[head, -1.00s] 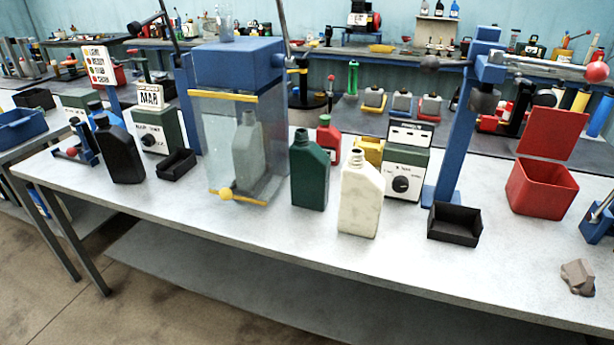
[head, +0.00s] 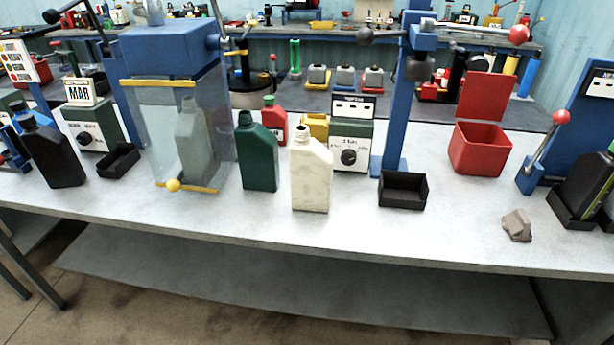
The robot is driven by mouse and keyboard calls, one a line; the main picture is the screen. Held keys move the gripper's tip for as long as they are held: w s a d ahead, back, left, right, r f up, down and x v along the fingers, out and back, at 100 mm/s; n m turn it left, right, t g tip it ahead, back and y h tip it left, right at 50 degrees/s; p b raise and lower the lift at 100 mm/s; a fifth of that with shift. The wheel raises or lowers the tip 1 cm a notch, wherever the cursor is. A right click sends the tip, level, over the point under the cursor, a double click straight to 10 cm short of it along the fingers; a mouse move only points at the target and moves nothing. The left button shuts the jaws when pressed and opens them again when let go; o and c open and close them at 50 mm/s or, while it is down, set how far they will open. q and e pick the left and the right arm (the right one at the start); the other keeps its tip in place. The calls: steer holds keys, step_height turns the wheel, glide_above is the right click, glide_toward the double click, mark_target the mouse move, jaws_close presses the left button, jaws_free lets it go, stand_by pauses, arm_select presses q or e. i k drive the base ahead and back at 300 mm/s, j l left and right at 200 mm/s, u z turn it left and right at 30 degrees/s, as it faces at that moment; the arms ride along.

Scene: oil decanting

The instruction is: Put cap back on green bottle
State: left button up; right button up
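The dark green bottle (head: 259,158) stands upright on the grey workbench (head: 260,215), between the clear-fronted blue machine and a cream-white bottle (head: 311,178). Its neck points up and is dark green; I cannot tell whether a cap sits on it. I cannot make out a loose cap for it anywhere on the bench. Neither of my grippers is in view.
The blue machine (head: 170,50) holds a grey-green bottle (head: 196,145). Black trays (head: 403,190) (head: 118,161), a black bottle (head: 52,155), an open red bin (head: 478,150) and a crumpled grey-brown object (head: 517,225) are on the bench. The front strip is mostly clear.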

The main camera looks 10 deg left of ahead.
mark_target(257, 147)
steer(key=i+l+u, duration=0.3)
steer(key=i+u, duration=0.2)
steer(key=i+l+u, duration=0.5)
steer(key=j+z, duration=0.9)
steer(key=k+j, duration=0.15)
steer(key=j, duration=0.25)
steer(key=k+j+z, duration=0.1)
steer(key=j, duration=0.3)
steer(key=k+j, duration=0.2)
steer(key=j, duration=0.2)
steer(key=k+j+z, duration=0.1)
steer(key=j, duration=0.3)
steer(key=k+j, duration=0.25)
steer(key=j, duration=0.15)
steer(key=k+j+z, duration=0.1)
steer(key=j, duration=0.3)
steer(key=k+j, duration=0.3)
steer(key=j+z, duration=0.05)
